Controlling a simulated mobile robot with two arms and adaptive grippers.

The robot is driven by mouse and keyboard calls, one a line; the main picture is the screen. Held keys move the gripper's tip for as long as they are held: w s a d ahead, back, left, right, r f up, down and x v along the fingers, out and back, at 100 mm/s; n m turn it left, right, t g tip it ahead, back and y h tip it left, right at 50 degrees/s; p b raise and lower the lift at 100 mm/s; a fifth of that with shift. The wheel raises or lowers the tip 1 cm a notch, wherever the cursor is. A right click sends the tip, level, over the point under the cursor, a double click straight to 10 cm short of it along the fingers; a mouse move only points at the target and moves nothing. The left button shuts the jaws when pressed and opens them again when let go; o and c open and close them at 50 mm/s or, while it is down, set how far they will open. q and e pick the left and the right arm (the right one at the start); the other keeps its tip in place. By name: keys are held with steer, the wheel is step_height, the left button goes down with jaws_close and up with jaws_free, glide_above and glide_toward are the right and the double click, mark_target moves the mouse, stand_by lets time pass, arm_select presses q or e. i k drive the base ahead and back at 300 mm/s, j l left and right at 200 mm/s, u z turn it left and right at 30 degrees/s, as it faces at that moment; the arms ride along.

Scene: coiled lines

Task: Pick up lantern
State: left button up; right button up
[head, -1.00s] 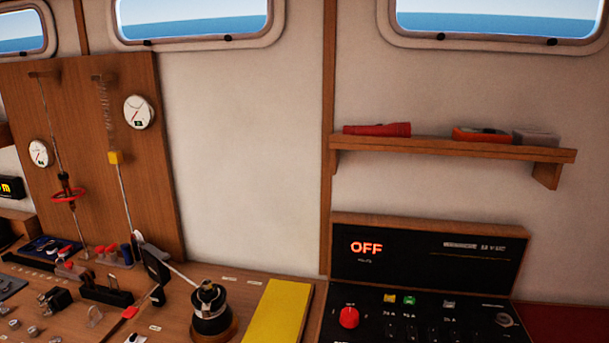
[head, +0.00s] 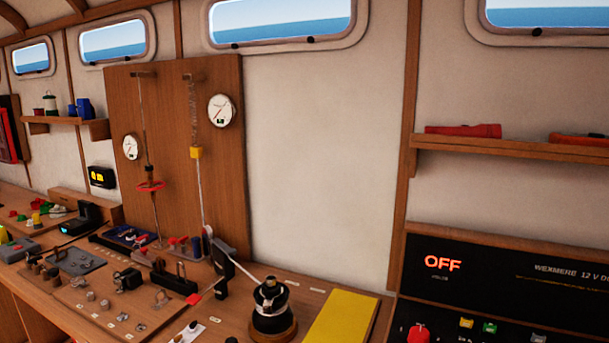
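No thing in view is clearly a lantern. Neither of my grippers shows in the head view.
The left shelf (head: 66,121) also holds blue containers (head: 84,108). A long wooden bench below carries several small fittings, a winch (head: 271,306) with a line, and a yellow panel (head: 341,317). A black panel (head: 497,275) reading OFF stands at the right.

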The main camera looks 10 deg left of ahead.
mark_target(49, 101)
steer(key=u, duration=1.75)
steer(key=i+j+u, duration=0.25)
steer(key=i+u, duration=0.25)
steer(key=i, duration=0.2)
steer(key=i+j+u, duration=0.1)
steer(key=i+u, duration=0.25)
steer(key=i, duration=1.8)
steer(key=i+z, duration=0.15)
steer(key=i, duration=0.3)
steer(key=i+j+z, duration=0.15)
steer(key=i, duration=0.35)
steer(key=i+j+z, duration=0.15)
steer(key=i, duration=0.3)
steer(key=i+j+z, duration=0.15)
steer(key=i, duration=0.3)
steer(key=j, duration=0.1)
